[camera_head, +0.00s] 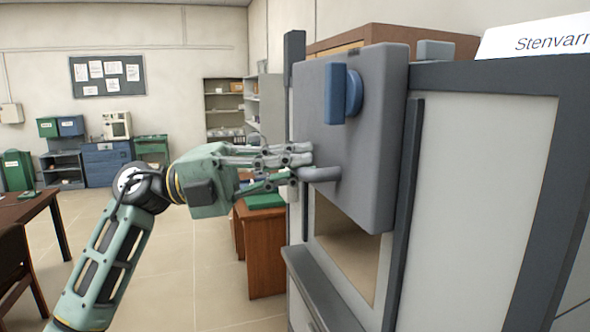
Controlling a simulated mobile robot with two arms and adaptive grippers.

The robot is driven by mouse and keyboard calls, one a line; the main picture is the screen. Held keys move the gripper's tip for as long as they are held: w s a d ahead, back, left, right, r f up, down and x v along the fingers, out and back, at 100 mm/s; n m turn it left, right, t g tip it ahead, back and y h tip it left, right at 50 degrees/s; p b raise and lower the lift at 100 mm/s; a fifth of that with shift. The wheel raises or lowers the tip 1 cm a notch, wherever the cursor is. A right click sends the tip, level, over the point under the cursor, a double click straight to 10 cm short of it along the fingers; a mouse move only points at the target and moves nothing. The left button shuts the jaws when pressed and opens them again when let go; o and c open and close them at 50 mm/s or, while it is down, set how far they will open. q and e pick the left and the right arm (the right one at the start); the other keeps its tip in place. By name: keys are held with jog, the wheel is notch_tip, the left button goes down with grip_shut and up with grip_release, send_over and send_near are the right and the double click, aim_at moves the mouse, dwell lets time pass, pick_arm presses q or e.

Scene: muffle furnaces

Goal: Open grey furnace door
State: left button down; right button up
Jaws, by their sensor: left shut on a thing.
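The grey furnace door (345,130) is a thick slab with a blue block and round knob on its upper face. It sits between dark vertical rails, and an opening (345,250) shows below its bottom edge. A short grey handle (325,174) sticks out low on the door. My left gripper (303,162) reaches in from the left with its fingers shut on this handle, partly hiding its end. My right gripper is out of view.
The furnace body (470,170) has light panels and a dark frame. A brown wooden desk (262,250) stands behind it to the left. A table (25,207) and chair (15,265) are at far left. The floor between is clear.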

pick_arm(q)
jog(key=c, duration=1.7)
grip_release()
jog(key=shift+a, duration=0.1)
jog(key=v, duration=1.2)
jog(key=shift+f, duration=0.1)
